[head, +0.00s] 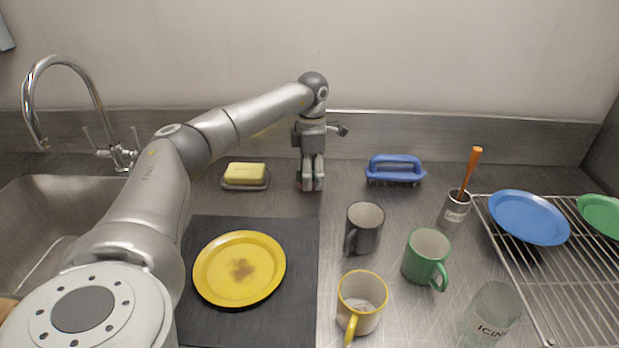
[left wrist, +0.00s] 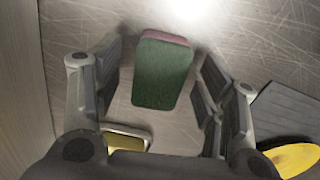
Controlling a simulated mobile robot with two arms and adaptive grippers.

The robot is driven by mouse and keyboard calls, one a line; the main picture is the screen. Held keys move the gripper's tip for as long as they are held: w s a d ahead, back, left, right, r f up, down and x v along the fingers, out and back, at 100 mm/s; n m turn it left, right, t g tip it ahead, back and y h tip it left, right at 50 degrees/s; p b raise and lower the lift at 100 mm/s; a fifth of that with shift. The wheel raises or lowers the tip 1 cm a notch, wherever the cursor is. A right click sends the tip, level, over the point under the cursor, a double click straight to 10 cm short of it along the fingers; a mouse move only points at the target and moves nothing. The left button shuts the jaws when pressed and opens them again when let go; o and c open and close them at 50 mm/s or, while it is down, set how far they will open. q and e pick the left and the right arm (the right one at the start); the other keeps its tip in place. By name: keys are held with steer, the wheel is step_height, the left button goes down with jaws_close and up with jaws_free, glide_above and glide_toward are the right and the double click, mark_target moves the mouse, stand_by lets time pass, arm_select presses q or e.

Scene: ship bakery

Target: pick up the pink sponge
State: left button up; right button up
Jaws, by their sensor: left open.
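The pink sponge (left wrist: 162,70) shows in the left wrist view with a dark green face towards the camera and a pink edge at its top. It lies on the steel counter between the spread fingers of my left gripper (left wrist: 158,100), which is open and empty. No finger visibly touches the sponge. In the head view my left gripper (head: 312,185) points down at the back of the counter, and it hides nearly all of the sponge there. My right gripper is not in view.
A dark mat (head: 300,290) with a yellow plate (head: 215,270), a grey mug (head: 364,228) and other mugs stand nearer. The back wall is close behind.

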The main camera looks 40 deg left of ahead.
arm_select(q)
steer(key=shift+f, duration=0.45)
steer(key=shift+c, duration=0.2)
steer(key=c, duration=0.7)
steer(key=shift+r, duration=0.1)
